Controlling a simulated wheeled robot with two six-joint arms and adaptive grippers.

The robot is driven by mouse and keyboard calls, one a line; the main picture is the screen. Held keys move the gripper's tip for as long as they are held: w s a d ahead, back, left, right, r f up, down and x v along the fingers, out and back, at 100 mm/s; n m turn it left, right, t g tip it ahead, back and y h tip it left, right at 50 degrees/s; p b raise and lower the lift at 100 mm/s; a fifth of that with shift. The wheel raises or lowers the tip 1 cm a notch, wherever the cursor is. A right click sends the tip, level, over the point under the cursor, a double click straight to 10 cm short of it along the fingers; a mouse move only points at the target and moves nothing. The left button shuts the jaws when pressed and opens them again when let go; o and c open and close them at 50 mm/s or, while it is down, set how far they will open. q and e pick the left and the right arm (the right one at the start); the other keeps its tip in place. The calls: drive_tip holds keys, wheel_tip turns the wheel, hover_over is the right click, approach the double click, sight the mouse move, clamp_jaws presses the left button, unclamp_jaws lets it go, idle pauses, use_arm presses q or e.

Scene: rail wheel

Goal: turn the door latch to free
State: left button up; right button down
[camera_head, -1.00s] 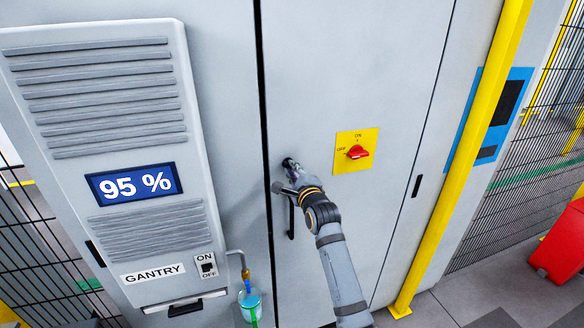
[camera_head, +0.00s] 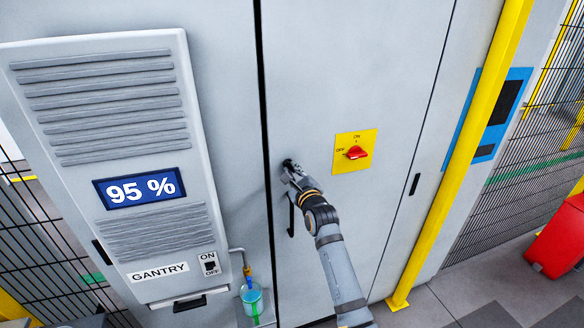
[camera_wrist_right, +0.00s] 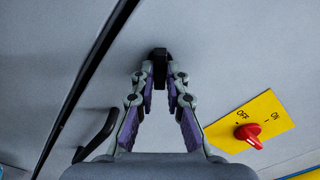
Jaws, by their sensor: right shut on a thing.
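The door latch (camera_wrist_right: 160,62) is a small black piece standing out from the grey cabinet door (camera_head: 340,70). It shows in the wrist view, and in the head view it is a small dark spot (camera_head: 288,162), partly hidden by my gripper. My right gripper (camera_wrist_right: 160,82) is shut on the latch, with a fingertip on each side of it. In the head view the right gripper (camera_head: 291,172) reaches up to the door from below. The latch's exact turn angle is hard to tell. My left gripper is not in view.
A black door handle (camera_head: 291,218) is just below the gripper. A red rotary switch (camera_head: 356,153) on a yellow plate (camera_head: 345,138) is close on the right. The gantry panel (camera_head: 150,240) reading 95 % stands left. A yellow post (camera_head: 455,180) is at right.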

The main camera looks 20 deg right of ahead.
drive_tip(key=shift+r+m+p, duration=0.1)
drive_tip(key=shift+m+p, duration=0.65)
drive_tip(key=shift+m, duration=1.05)
drive_tip(key=c, duration=1.2)
unclamp_jaws()
drive_tip(key=shift+s+d, duration=0.1)
drive_tip(key=shift+s, duration=3.4)
